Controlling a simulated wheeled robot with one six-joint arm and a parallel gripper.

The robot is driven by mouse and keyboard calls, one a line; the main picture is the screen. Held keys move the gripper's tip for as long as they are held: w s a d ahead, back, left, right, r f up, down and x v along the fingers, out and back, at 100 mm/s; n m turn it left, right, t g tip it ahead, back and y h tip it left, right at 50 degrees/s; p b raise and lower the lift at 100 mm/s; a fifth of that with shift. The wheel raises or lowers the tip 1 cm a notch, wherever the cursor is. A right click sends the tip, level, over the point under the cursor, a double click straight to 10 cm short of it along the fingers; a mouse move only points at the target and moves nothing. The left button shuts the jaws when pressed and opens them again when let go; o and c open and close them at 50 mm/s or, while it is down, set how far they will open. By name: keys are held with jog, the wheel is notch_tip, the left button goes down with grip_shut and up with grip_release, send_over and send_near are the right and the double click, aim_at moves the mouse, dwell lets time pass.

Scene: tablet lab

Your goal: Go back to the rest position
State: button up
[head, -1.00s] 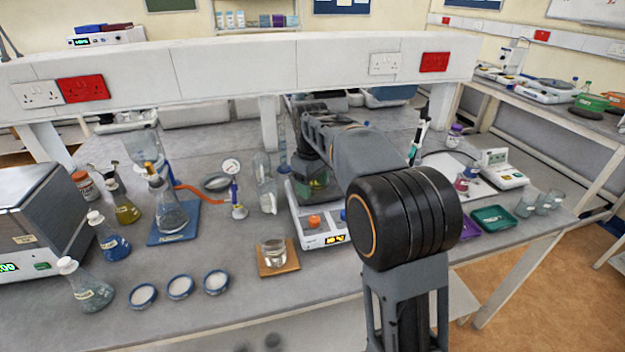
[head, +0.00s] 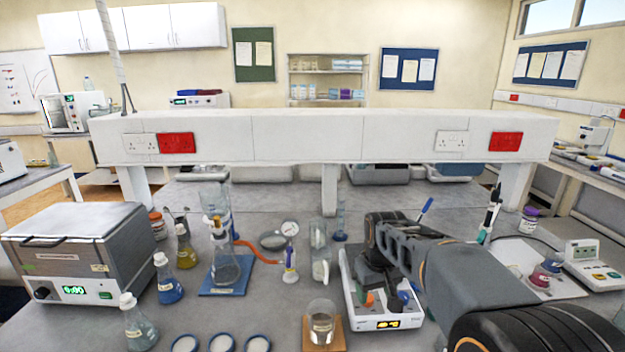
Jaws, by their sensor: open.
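My arm (head: 470,285) reaches from the lower right corner over the bench to the white stirrer hotplate (head: 362,318). My gripper (head: 376,280) is at the far end of the arm, low over the hotplate. It is dark and partly hidden by the arm. It looks open, and I see nothing held in it. The arm hides much of the hotplate's top; its orange knob (head: 367,298) and lit display show at the front.
A beaker (head: 321,325) on a wooden board stands left of the hotplate. A glass cylinder (head: 319,255) stands behind it. Flasks and a grey water bath (head: 80,250) fill the left. A pH meter (head: 592,265) is at right. A white shelf beam (head: 310,135) crosses behind.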

jog(key=s+m+t, duration=0.2)
jog(key=s+t, duration=0.1)
jog(key=s, duration=1.3)
jog(key=shift+s+d+m, duration=0.25)
jog(key=shift+d+m, duration=0.05)
jog(key=shift+d, duration=0.05)
jog(key=shift+f, duration=0.15)
dwell(0.5)
